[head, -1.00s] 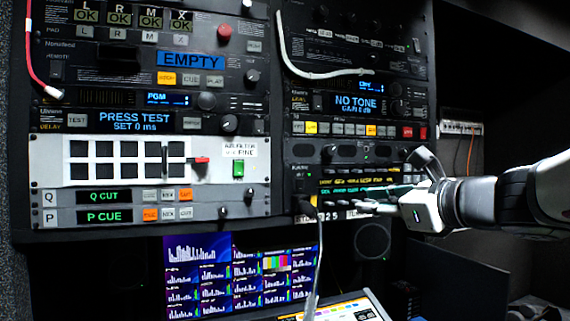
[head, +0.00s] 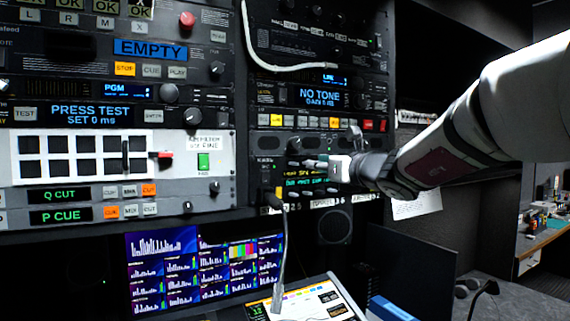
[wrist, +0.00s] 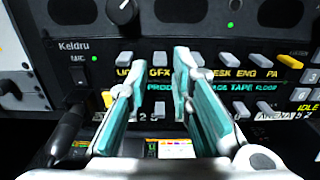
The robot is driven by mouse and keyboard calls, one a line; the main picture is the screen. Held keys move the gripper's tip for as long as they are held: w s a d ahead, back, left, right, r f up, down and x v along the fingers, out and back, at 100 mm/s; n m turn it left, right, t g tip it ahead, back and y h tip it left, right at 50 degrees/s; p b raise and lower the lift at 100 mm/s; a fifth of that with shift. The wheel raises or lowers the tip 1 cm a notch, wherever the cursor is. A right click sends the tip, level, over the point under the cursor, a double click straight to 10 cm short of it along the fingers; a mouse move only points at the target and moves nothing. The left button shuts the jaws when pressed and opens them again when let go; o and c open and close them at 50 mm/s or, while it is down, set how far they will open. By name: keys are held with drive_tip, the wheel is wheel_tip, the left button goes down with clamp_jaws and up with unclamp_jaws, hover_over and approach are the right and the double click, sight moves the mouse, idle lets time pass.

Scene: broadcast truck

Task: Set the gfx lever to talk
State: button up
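The intercom panel, marked Keldru, fills the wrist view (wrist: 75,60), with a lit display of yellow and green text. The yellow GF-X label (wrist: 158,72) shows between my fingertips. A grey lever cap (wrist: 160,58), level with the others in its row, sits just above that label. My gripper (wrist: 155,70) is open, one teal finger on each side of the label. I cannot tell whether a finger touches the panel. The fingers hide neighbouring labels and part of the lower lever row. In the head view my gripper (head: 312,163) is at the panel's upper part.
A tilted touchscreen (head: 310,300) and a monitor wall (head: 205,272) lie below. A white cable (head: 270,66) hangs above.

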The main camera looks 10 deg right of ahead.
drive_tip(key=shift+x, duration=1.25)
drive_tip(key=shift+c, duration=0.6)
clamp_jaws()
